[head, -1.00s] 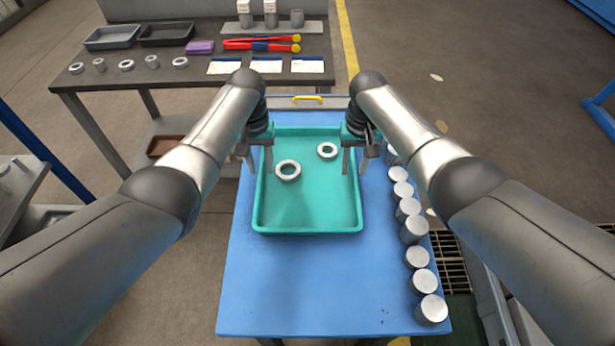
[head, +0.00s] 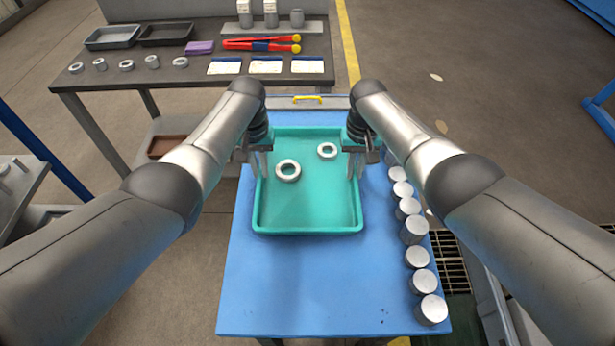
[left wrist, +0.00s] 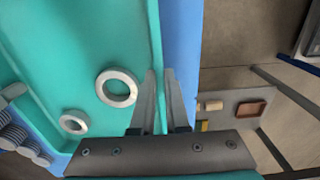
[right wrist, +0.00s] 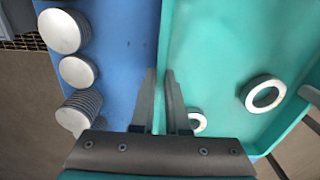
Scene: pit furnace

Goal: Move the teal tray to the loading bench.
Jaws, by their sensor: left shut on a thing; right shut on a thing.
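The teal tray (head: 307,209) lies on the blue table with two metal rings in it, a nearer ring (head: 288,170) and a farther ring (head: 327,150). My left gripper (head: 258,162) is shut on the tray's left wall; in the left wrist view its fingers (left wrist: 160,100) straddle the rim. My right gripper (head: 356,164) is shut on the right wall; in the right wrist view its fingers (right wrist: 160,100) straddle that rim. The tray appears level. I cannot tell whether it touches the table. A dark bench (head: 200,75) stands at the back left.
Several metal discs (head: 414,229) stand along the blue table's (head: 290,295) right edge, close to the tray. The dark bench holds grey trays (head: 112,38), rings, red tongs (head: 262,43), a purple block (head: 200,47) and papers.

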